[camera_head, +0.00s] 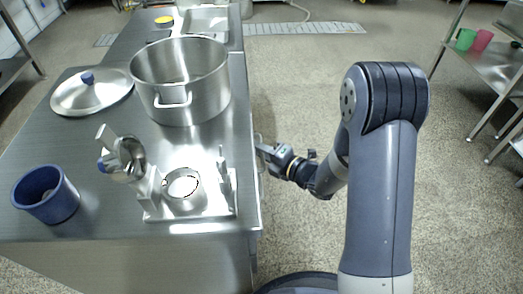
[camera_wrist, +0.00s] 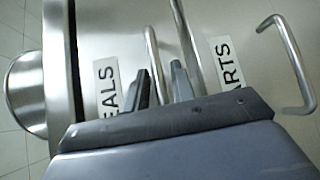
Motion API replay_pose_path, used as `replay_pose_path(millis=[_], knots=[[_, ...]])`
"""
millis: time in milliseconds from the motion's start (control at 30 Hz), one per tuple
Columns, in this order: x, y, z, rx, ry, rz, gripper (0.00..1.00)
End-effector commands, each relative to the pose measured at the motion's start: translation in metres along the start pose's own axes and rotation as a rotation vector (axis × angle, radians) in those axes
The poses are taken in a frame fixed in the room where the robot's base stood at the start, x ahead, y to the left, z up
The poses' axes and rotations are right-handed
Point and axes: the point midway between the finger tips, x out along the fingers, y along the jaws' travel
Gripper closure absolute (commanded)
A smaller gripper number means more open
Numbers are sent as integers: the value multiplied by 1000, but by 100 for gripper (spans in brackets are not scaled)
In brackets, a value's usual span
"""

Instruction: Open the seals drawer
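The seals drawer shows in the wrist view by its label (camera_wrist: 108,88), turned on its side and partly hidden by my gripper; the letters "EALS" are readable. A metal bar handle (camera_wrist: 152,50) runs beside this label. My gripper (camera_wrist: 163,76) is open, with its two dark fingers apart on either side of this bar. I cannot tell whether either finger touches it. In the head view my gripper (camera_head: 266,150) is at the counter's right side, just below the top edge. The drawer fronts are hidden there.
On the counter (camera_head: 100,150) stand a large pot (camera_head: 180,85), a lid (camera_head: 90,92), a blue cup (camera_head: 45,195) and the mill (camera_head: 185,190).

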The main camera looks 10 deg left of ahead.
Motion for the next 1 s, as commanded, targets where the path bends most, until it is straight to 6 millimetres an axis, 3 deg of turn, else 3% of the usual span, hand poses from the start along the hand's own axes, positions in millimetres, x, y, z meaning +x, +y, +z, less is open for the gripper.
replay_pose_path(millis=[300, 767, 1000], knots=[[0, 0, 0, 0, 0, 0, 100], [-1, 0, 0, 0, 0, -1, 100], [-15, -3, 15, 1, -3, -2, 100]])
